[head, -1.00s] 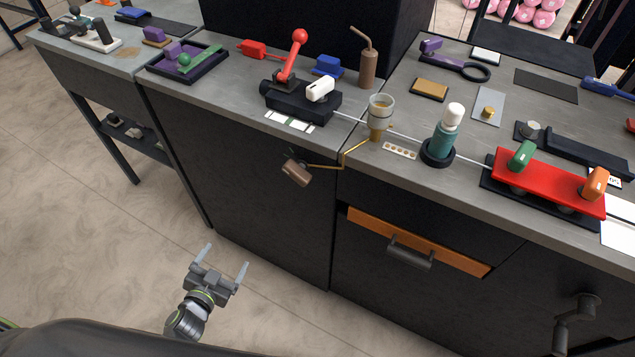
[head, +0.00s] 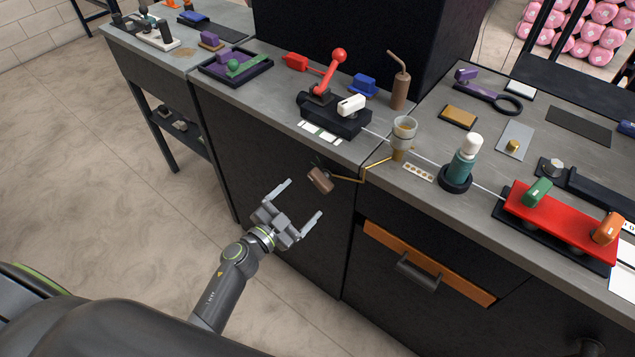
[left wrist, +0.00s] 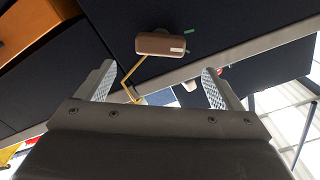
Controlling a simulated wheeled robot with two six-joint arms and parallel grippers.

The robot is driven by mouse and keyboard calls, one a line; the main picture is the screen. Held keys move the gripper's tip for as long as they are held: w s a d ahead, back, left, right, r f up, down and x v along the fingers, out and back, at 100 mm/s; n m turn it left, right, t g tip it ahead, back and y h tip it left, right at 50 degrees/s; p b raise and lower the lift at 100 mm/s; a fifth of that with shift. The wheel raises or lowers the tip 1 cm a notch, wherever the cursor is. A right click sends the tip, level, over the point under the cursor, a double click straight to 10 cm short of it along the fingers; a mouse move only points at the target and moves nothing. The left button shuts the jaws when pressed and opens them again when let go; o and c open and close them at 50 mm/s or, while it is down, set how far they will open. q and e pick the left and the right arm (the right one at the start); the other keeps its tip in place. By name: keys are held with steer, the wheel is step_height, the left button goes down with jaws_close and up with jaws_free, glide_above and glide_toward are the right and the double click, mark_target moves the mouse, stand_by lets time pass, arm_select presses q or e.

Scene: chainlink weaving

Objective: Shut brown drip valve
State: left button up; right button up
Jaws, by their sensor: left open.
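The brown drip valve handle (head: 321,180) sits in front of the dark cabinet front, just below the counter edge. A thin brass pipe (head: 364,172) runs from it to the clear cup (head: 403,131) on the counter. My left gripper (head: 302,203) is open and empty, a little below and left of the brown handle, not touching it. In the left wrist view the brown handle (left wrist: 160,44) lies ahead, between and beyond the two open fingers (left wrist: 157,85), with small green marks beside it. My right gripper is not in view.
The counter edge runs above the handle. A black base with a red-knobbed lever (head: 339,56) stands behind. An orange drawer (head: 430,263) with a dark handle is at the lower right. The floor left of the cabinets is clear.

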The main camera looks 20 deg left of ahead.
mark_target(318, 184)
arm_select(q)
steer(key=x, duration=0.7)
steer(key=shift+w+d+f+b, duration=0.1)
steer(key=shift+w+b, duration=0.2)
steer(key=c, duration=1)
